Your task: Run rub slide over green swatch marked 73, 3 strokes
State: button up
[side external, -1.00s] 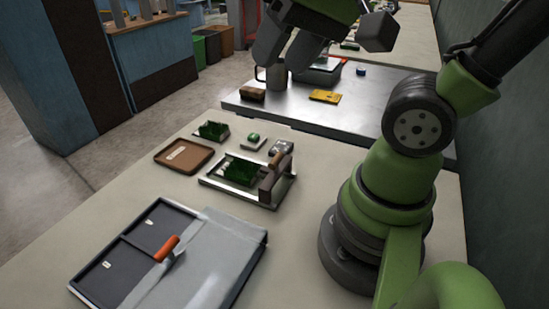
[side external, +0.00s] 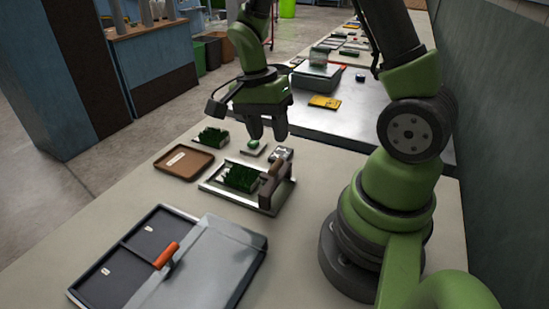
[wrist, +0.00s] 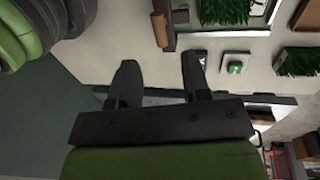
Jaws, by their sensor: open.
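A green turf swatch (side external: 241,177) sits in a metal frame (side external: 222,198) on the pale table; it also shows at the top of the wrist view (wrist: 226,9). No number is readable on it. A brown-handled block (side external: 270,187), seemingly the rub slide, stands across the frame's right end; its brown edge shows in the wrist view (wrist: 160,28). A second green swatch (side external: 211,136) lies behind the brown tray (side external: 186,177). My gripper (side external: 267,134) is open and empty, pointing down above the table, behind the frame and apart from the block.
A white pad with a green button (side external: 253,146) and a small grey item (side external: 281,153) lie close below my gripper. A metal bench with a yellow item (side external: 324,102) stands behind.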

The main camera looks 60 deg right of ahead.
aim_at(275, 163)
jog(key=f, duration=0.3)
jog(key=s+f, duration=0.1)
jog(key=f, duration=0.2)
jog(key=shift+s+f, duration=0.15)
jog(key=shift+f, duration=0.2)
grip_shut()
